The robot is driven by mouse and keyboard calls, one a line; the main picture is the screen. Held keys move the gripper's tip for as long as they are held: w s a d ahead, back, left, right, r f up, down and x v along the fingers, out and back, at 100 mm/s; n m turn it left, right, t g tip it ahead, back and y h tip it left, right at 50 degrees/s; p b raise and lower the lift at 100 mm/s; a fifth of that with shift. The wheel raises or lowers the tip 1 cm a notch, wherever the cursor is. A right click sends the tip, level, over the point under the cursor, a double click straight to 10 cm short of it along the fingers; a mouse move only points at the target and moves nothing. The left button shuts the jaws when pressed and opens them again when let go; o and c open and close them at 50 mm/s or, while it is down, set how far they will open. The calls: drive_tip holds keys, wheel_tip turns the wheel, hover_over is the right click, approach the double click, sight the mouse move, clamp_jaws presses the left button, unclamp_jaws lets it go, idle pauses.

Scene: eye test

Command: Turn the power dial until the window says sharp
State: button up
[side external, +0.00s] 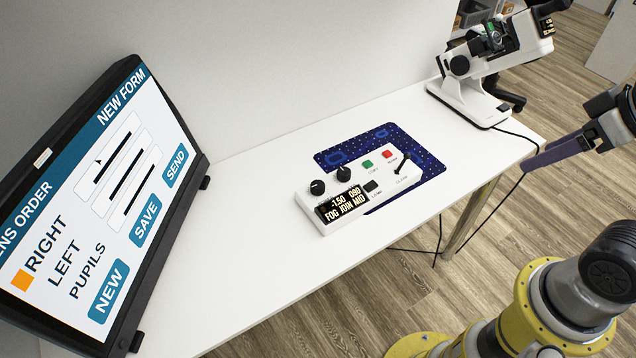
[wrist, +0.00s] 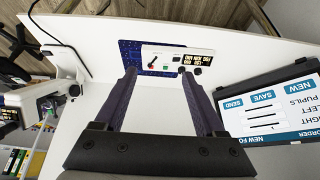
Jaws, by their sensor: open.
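A white control box (side external: 360,190) lies on the table, partly over a dark blue patterned mat (side external: 428,166). Its dark window (side external: 342,205) reads "-1.50 090" above "FOG JOIN MID". Two black dials stand behind the window, a left one (side external: 317,187) and a right one (side external: 343,173); I cannot tell which is the power dial. My gripper (side external: 532,163) is at the right, off the table's edge and apart from the box. In the wrist view my gripper (wrist: 159,74) is open and empty, and the box (wrist: 162,50) shows beyond its fingertips.
A tilted screen (side external: 95,205) with an order form stands at the left; an orange square marks RIGHT. A white instrument (side external: 468,98) stands at the table's far right, with a black cable (side external: 516,132) trailing over the edge. The white table (side external: 250,240) is bare between screen and box.

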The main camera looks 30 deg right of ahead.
drive_tip(key=w+a+r+n, duration=0.1)
drive_tip(key=w+r+n, duration=0.7)
drive_tip(key=w+n, duration=0.15)
drive_tip(key=n+g, duration=0.6)
drive_tip(key=n, duration=0.7)
hover_over(318, 184)
wheel_tip(318, 184, down, 22)
wheel_tip(318, 184, down, 13)
drive_tip(key=shift+r, duration=0.15)
